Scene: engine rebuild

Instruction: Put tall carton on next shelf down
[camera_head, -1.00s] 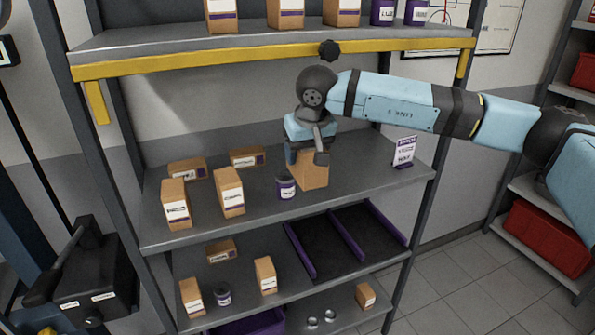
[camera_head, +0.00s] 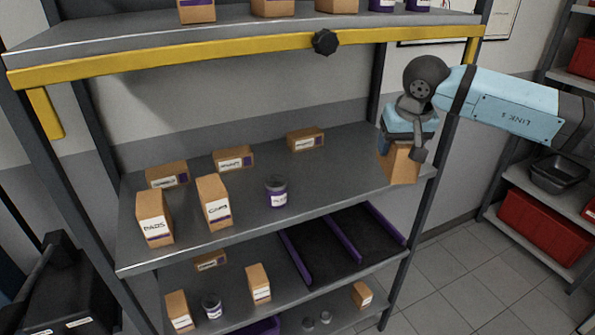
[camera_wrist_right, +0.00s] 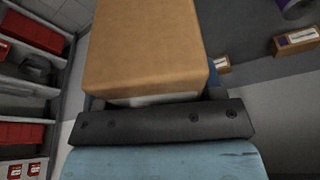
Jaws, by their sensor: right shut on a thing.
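The tall carton (camera_head: 399,166) is plain brown on the sides I see. My right gripper (camera_head: 405,143) is shut on its upper part. It hangs at the right end of the middle shelf (camera_head: 330,185), by the right front post; I cannot tell whether its base clears the shelf. In the right wrist view the carton (camera_wrist_right: 148,45) fills the upper middle in front of the gripper (camera_wrist_right: 160,104). The shelf below (camera_head: 238,300) holds small cartons, a jar and a purple-edged divided tray (camera_head: 345,243) at its right. My left gripper is not in view.
The middle shelf also holds two upright cartons (camera_head: 155,218) (camera_head: 214,202), a purple-labelled jar (camera_head: 276,191) and several low boxes (camera_head: 305,140) along the back. A yellow beam (camera_head: 250,58) runs under the top shelf. Red bins (camera_head: 545,225) stand on the rack at right.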

